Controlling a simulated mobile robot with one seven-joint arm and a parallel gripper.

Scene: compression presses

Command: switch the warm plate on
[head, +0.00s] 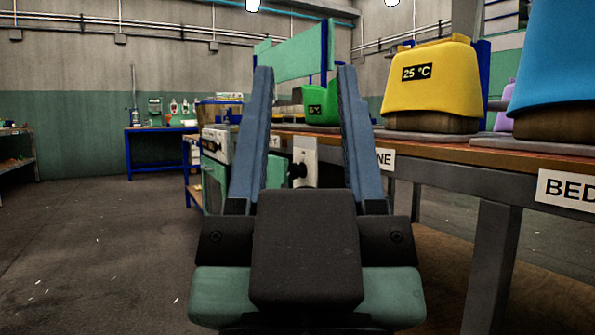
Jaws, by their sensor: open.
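My gripper (305,70) is in the middle of the head view, its two long blue fingers pointing away and spread apart, with nothing between the tips. Beyond it, seen between the fingers, a pale panel (307,152) on the bench front carries a dark round knob (296,171). The knob is close to the left finger in the picture; I cannot tell its setting. No plate is readably marked as warm. A flat grey plate (430,136) lies under a yellow bag-shaped item (432,80) labelled 25 °C.
A green item (320,106) sits further back on the long bench (482,156). A blue item (555,60) stands at the right, above a "BED" label (570,190). A stove-like unit (216,160) is left of the fingers. The floor (90,240) at left is clear.

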